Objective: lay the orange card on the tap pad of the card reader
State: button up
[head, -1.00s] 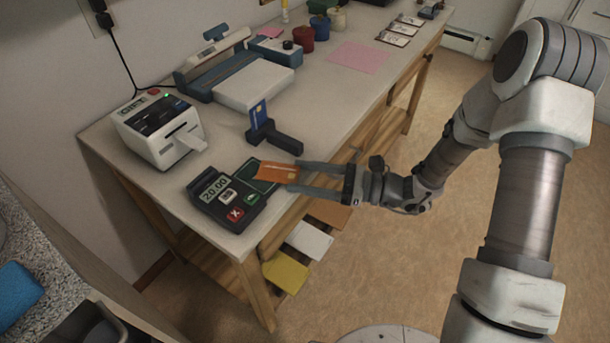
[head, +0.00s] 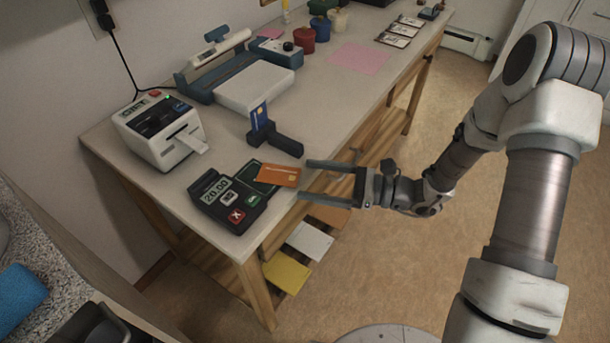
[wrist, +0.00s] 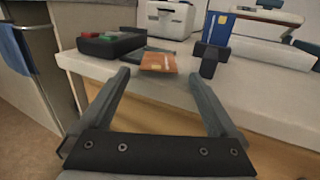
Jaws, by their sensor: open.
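The orange card (head: 278,175) lies on the dark tap pad (head: 248,173) at the right side of the card reader (head: 222,205), its right part reaching past the pad toward the table edge. In the wrist view the card (wrist: 158,63) lies flat beyond my fingertips, beside the reader (wrist: 110,44). My gripper (head: 303,180) is open and empty, just to the right of the card. Its fingers are apart from the card in the wrist view (wrist: 160,76). Most of the pad is hidden under the card.
A dark card stand holding a blue card (head: 259,115) is behind the reader. A white printer (head: 158,130) stands at the left, and a paper trimmer (head: 240,75) behind. The table's front edge runs below my gripper. Free tabletop lies right of the stand.

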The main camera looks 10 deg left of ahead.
jog(key=d+p, duration=0.2)
jog(key=d, duration=0.8)
jog(key=s+d+r+n+g+h, duration=0.2)
jog(key=s+r+n+g+h, duration=0.1)
jog(key=s+r+n+h, duration=0.75)
jog(key=s+d+r+n+t+h, duration=0.3)
jog(key=d+r+n+t+h, duration=0.4)
jog(key=d+r+t, duration=0.1)
notch_tip(320, 180, up, 2)
jog(key=shift+s+d+r+t, duration=0.15)
jog(key=shift+d+t, duration=0.15)
jog(key=shift+d, duration=0.45)
jog(key=shift+n+h, duration=0.25)
